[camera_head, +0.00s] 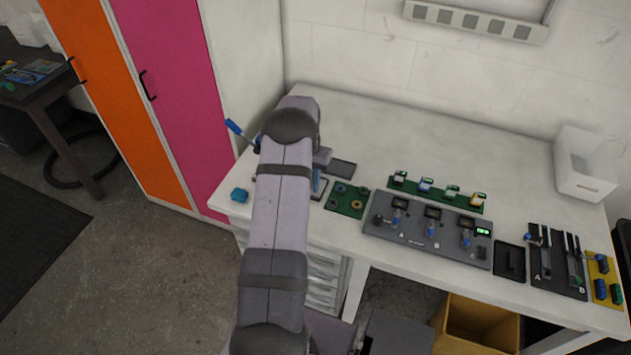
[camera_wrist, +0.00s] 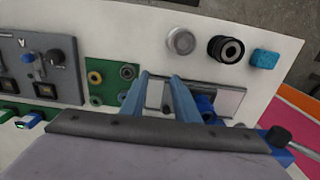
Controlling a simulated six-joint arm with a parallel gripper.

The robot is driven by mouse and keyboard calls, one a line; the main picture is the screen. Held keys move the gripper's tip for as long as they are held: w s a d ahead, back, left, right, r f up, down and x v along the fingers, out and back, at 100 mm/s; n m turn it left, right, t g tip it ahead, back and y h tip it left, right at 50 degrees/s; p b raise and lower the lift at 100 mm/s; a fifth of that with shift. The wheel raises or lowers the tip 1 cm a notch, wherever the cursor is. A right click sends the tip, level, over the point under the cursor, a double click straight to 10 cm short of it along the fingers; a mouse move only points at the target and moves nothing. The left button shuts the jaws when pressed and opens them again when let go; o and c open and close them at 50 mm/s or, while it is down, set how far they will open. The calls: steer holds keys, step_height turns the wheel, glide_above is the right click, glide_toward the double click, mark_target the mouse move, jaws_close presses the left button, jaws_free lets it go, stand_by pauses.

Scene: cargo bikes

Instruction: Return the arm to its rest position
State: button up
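My arm (camera_head: 279,205) reaches up across the left part of the white workbench (camera_head: 370,120) in the head view. Its far end bends down near the bench's left side and mostly hides my gripper there. In the wrist view my gripper (camera_wrist: 159,77) shows two blue fingers set apart, with nothing visible held between them. The fingers are over the bench between a green board with round parts (camera_wrist: 98,76) and a grey tray (camera_wrist: 225,100). I cannot tell their exact height above the surface.
A blue block (camera_head: 239,195) lies at the bench's left front edge. Right of the arm are a green ring board (camera_head: 358,208), a grey panel with connectors (camera_head: 410,237), black tool holders (camera_head: 545,270) and a white bin (camera_head: 584,175). Orange and pink lockers (camera_head: 165,80) stand left.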

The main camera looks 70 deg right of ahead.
steer(key=shift+r, duration=0.55)
steer(key=w+a+r+n+b, duration=0.1)
steer(key=w+a+r+n, duration=0.3)
steer(key=w+a, duration=0.6)
steer(key=w+a+r+n+b, duration=0.1)
steer(key=w+a+r+n, duration=0.45)
steer(key=a, duration=0.85)
steer(key=s+a+n, duration=0.2)
steer(key=a+n, duration=0.1)
steer(key=a, duration=0.8)
steer(key=s+a+n, duration=0.2)
steer(key=a+n, duration=0.1)
steer(key=a, duration=0.9)
steer(key=s+a+n+b, duration=0.1)
steer(key=s+a+n, duration=0.2)
steer(key=s+a, duration=0.15)
step_height(320, 180, down, 24)
steer(key=b, duration=2.3)
steer(key=shift+s+d+r+b, duration=0.2)
steer(key=shift+s+r+b, duration=0.1)
steer(key=shift+b, duration=0.1)
